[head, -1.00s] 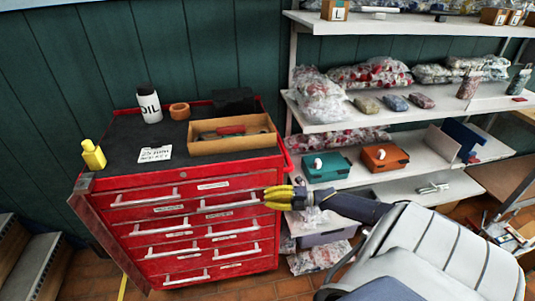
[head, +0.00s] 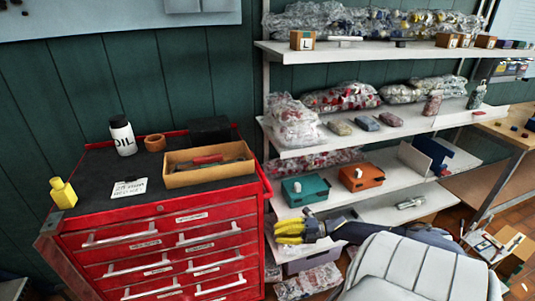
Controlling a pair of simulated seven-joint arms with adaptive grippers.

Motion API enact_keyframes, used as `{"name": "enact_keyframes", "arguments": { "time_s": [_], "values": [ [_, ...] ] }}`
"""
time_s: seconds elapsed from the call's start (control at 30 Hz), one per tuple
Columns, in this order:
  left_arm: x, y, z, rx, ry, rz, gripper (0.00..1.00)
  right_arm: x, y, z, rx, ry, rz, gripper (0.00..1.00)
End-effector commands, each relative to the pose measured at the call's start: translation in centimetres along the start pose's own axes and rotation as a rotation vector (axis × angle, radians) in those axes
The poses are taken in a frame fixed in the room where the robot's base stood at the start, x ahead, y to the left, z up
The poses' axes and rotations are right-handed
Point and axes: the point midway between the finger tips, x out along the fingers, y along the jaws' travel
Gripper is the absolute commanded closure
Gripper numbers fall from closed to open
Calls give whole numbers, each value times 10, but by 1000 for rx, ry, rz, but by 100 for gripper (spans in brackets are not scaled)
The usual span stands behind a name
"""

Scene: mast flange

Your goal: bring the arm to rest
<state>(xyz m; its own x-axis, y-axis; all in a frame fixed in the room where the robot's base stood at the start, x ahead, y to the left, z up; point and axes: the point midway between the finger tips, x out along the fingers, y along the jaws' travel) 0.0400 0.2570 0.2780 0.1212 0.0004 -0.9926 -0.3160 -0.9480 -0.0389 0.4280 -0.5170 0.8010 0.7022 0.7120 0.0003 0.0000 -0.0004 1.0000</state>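My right gripper (head: 277,231), with yellow fingers and a dark wrist, is in front of the lower shelves, just right of the red tool chest (head: 160,255). Its fingers point left and look spread apart, with nothing seen between them. My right arm comes in from the bottom right. The gripper appears clear of the chest and shelves, though the exact gap is hard to judge. My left gripper is not in view.
On the chest stand an oil bottle (head: 123,137), a yellow bottle (head: 62,193) and a cardboard tray (head: 210,177) with tools. The shelves hold bagged parts, a teal box (head: 305,191) and an orange box (head: 361,178). A wooden bench (head: 508,135) is at right.

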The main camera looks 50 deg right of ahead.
Motion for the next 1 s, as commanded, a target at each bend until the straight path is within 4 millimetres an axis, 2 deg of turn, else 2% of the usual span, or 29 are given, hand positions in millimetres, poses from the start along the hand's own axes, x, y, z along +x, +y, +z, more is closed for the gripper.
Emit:
{"name": "enact_keyframes", "arguments": {
  "time_s": [0.27,0.37,0.47,0.57,0.6,0.73,0.87,1.0],
  "values": [
    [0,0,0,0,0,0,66,-7,-5,3,40,-13,-21,100],
    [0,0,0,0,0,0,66,-10,-20,17,91,-77,-82,100],
    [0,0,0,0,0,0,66,-26,-48,44,165,-207,-170,100],
    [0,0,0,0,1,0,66,-50,-94,62,276,-380,-248,100],
    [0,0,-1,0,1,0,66,-60,-116,65,328,-453,-274,100],
    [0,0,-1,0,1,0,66,-97,-190,61,503,-690,-350,100],
    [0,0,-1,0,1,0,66,-130,-261,32,672,-900,-412,100],
    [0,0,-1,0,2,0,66,-158,-330,-18,838,-1092,-476,100]
  ]
}}
